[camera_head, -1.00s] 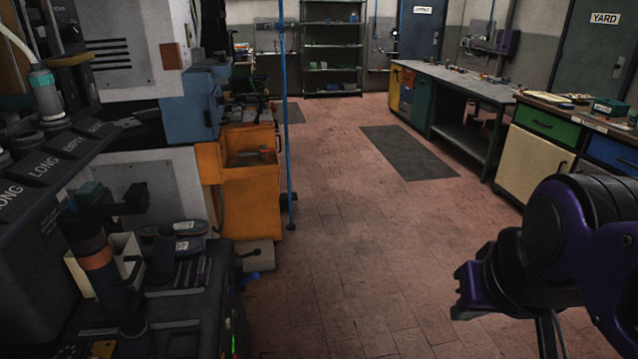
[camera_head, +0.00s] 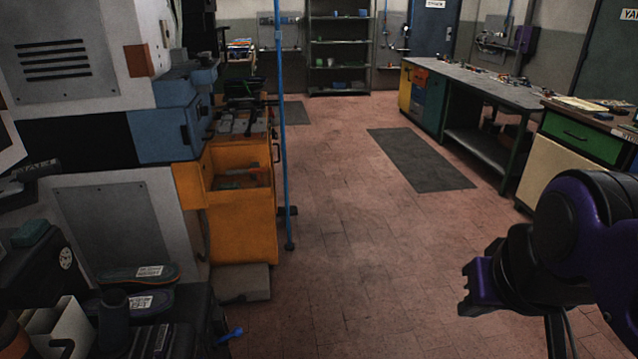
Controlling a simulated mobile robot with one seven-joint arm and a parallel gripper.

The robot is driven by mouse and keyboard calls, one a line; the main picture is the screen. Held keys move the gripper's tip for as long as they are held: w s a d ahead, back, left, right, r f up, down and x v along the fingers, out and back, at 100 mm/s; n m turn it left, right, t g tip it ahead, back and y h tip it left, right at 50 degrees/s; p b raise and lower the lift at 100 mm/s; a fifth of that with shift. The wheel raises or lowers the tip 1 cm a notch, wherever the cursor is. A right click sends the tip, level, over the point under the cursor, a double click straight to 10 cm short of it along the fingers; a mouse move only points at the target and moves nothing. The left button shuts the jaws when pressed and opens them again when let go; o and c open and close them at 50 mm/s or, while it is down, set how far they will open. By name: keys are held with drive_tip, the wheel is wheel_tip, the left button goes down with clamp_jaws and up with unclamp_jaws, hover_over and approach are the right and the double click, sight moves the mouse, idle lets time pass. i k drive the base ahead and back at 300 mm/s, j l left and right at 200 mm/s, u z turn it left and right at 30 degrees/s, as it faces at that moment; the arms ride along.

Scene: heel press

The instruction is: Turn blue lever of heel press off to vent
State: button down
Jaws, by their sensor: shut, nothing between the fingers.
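The blue lever (camera_head: 229,336) is small and sits low at the left, at the right-hand side of the dark press bench (camera_head: 194,318). It juts out to the right over the floor, and its mount is mostly in shadow. My gripper (camera_head: 470,289) is at the right end of the picture's lower half, a purple notched end on my arm. It is shut and empty, held in the air well to the right of the lever and apart from it. The lower part of the press bench is cut off by the picture's bottom edge.
Shoe soles (camera_head: 137,275) and a white bin (camera_head: 58,328) are on the bench. An orange cabinet (camera_head: 243,231) and a thin blue pole (camera_head: 283,150) stand beyond it. The red tiled floor between the bench and my arm is clear. Workbenches line the right.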

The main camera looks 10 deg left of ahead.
sight(237, 332)
drive_tip(key=i, duration=1.8)
drive_tip(key=u, duration=1.85)
drive_tip(key=l, duration=0.85)
drive_tip(key=j, duration=0.85)
